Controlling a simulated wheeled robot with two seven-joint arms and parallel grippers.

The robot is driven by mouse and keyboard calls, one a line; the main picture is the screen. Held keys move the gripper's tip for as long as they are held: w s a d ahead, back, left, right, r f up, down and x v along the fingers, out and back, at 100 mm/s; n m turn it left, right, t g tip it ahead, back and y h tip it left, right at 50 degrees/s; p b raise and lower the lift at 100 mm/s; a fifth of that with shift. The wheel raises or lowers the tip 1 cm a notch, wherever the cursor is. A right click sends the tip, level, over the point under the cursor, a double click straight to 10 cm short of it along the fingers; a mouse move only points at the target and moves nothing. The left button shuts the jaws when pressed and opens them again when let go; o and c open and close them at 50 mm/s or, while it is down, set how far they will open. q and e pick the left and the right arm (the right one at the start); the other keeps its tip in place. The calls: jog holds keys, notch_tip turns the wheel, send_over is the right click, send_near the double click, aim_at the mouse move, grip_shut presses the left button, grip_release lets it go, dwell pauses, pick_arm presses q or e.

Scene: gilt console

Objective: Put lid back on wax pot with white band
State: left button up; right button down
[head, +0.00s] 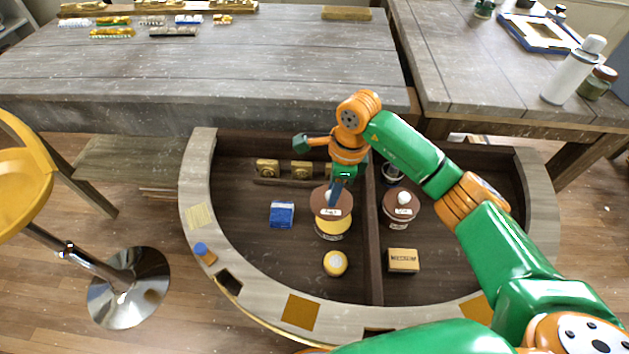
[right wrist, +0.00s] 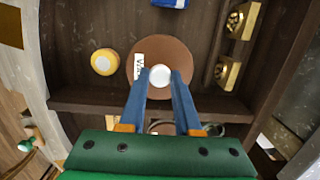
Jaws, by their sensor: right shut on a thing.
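My right gripper (head: 332,196) is shut on the white knob (right wrist: 160,77) of a round brown lid (right wrist: 176,51) with a white label. In the head view the lid (head: 319,204) is over the back part of a pot (head: 333,230) with a yellow upper part and a pale band lower down. Whether the lid touches the pot cannot be told; the right wrist view shows the lid hiding the pot. A second pot (head: 399,222) with a similar brown lid and white knob stands right of the divider. My left gripper is not in view.
A yellow round tin (head: 335,263), blue box (head: 282,214) and tan box (head: 403,260) lie in the sunken tray. A wooden divider (head: 374,250) runs beside the pot. Brass pieces (head: 301,170) sit behind.

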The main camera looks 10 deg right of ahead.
aim_at(339, 201)
jog(key=shift+d+f, duration=0.1)
jog(key=shift+d, duration=0.05)
jog(key=shift+s+d+f, duration=0.1)
jog(key=shift+d+f, duration=0.1)
jog(key=shift+f, duration=0.05)
jog(key=shift+s+d+f+b, duration=0.1)
jog(key=shift+d+f+b, duration=0.2)
jog(key=shift+f+b, duration=0.6)
jog(key=f+b, duration=0.2)
jog(key=f, duration=0.1)
jog(key=shift+a+f+b, duration=0.2)
jog(key=shift+b, duration=0.2)
jog(key=shift+f+b, duration=0.35)
jog(key=shift+f, duration=0.05)
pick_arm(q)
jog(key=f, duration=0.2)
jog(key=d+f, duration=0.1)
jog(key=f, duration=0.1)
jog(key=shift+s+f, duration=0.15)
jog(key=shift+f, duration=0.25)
pick_arm(e)
jog(key=shift+r, duration=0.1)
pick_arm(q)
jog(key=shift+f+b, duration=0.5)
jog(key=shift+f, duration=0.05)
pick_arm(e)
jog(key=shift+f, duration=0.2)
